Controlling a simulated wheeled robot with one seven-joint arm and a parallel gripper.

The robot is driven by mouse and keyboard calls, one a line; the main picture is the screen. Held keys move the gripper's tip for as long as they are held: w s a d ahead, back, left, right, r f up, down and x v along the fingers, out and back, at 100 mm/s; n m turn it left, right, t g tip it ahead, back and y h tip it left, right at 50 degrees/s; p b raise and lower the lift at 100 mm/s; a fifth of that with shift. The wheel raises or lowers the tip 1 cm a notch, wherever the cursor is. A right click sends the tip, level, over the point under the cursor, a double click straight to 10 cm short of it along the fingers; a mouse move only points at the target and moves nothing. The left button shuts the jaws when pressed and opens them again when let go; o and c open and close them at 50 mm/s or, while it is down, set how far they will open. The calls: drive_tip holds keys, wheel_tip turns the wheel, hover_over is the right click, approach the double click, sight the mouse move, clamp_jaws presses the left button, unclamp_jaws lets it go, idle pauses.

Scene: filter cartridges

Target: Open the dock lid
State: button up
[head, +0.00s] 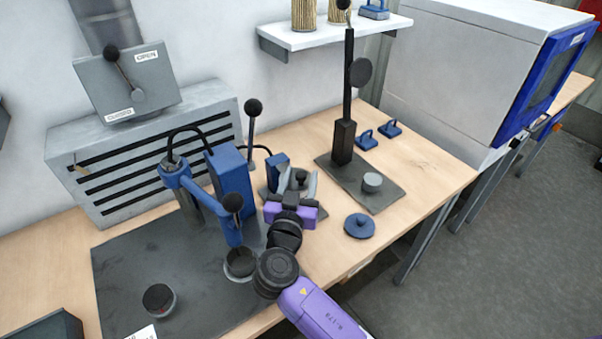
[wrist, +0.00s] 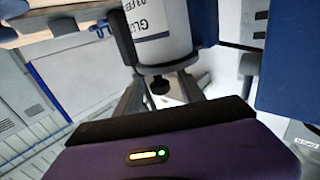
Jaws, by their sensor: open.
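My gripper (head: 300,182) is open at the dock, its two grey fingers pointing away from the purple wrist. A black knob (head: 302,176) shows between the fingers; I take it as the knob on the dock lid. In the wrist view the knob (wrist: 160,85) sits between the fingertips (wrist: 163,90), apart from both, at the end of a white cylinder (wrist: 157,35) with partly cut-off lettering. A small blue block (head: 277,171) of the dock stands just behind the gripper. The lid's edge and hinge are hidden, so I cannot tell how it lies.
A blue press with a black-knobbed lever (head: 232,203) stands close left of my arm. A black post (head: 346,110) on a grey plate (head: 385,192) rises to the right. A blue round cap (head: 359,226) lies near the table's front edge. A louvred box (head: 140,150) stands behind.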

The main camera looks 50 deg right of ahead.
drive_tip(key=shift+w+d, duration=0.1)
drive_tip(key=shift+d, duration=0.15)
clamp_jaws()
idle(1.4)
